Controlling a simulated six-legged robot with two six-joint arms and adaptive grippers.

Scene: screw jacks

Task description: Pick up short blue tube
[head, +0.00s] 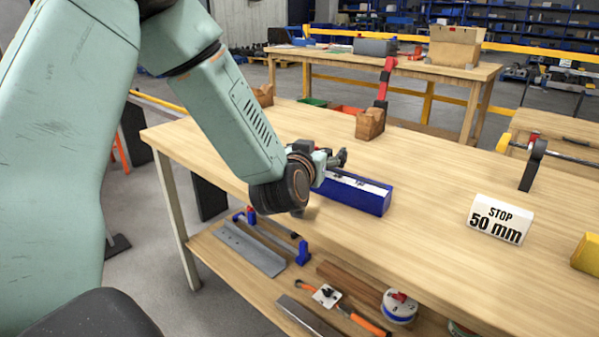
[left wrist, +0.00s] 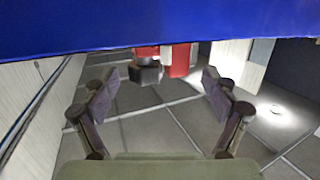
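A short blue block-shaped piece (head: 368,203), likely the short blue tube, lies on the wooden workbench (head: 430,165). Its top looks white with dark marks, and its left end is hidden behind my left wrist. My left gripper (head: 340,158) is at that left end, close above or behind it; I cannot tell whether they touch. In the left wrist view, its two fingers (left wrist: 160,95) are spread apart with nothing held between them. A large blue surface (left wrist: 160,22) fills the top of that view, very close to the camera. My right gripper is not in view.
A white "STOP 50 mm" block (head: 499,219) stands to the right, with a yellow object (head: 586,254) at the edge. A brown block (head: 370,124) with a red upright part stands behind. The lower shelf (head: 215,250) holds tools. The benchtop between blue piece and white block is clear.

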